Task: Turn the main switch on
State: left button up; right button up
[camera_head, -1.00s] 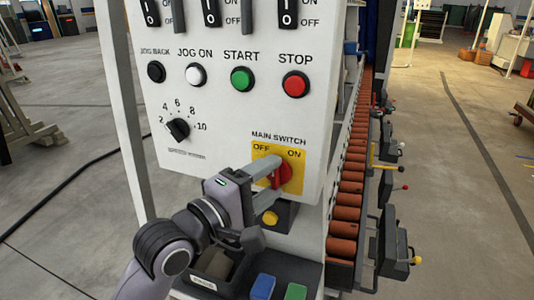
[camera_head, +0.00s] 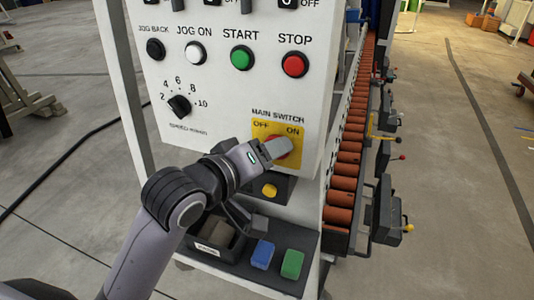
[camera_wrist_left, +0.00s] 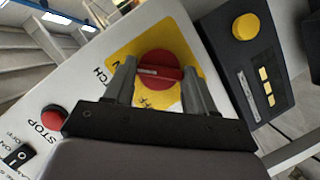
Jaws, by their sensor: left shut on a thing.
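The main switch is a red rotary knob (camera_head: 272,142) on a yellow plate (camera_head: 262,126) marked OFF and ON, low on the white control panel. My left gripper (camera_head: 284,149) is at the knob and covers much of it in the head view. In the left wrist view the red knob (camera_wrist_left: 158,70) lies between the two fingers of my left gripper (camera_wrist_left: 157,76), with its raised handle bar spanning from finger to finger. The gripper is shut on this handle. The knob's pointing direction is hidden in the head view. My right gripper is not in view.
Above are the green start button (camera_head: 241,57), the red stop button (camera_head: 294,64) and a black speed dial (camera_head: 179,105). A yellow button (camera_head: 269,190) sits just below the switch. A shelf with a blue block (camera_head: 262,254) and a green block (camera_head: 292,264) juts out underneath. A roller conveyor (camera_head: 345,180) runs at right.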

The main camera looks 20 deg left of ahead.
pick_arm(q)
jog(key=shift+m, duration=0.3)
dwell(0.4)
jog(key=o, duration=1)
jog(key=shift+o, duration=0.2)
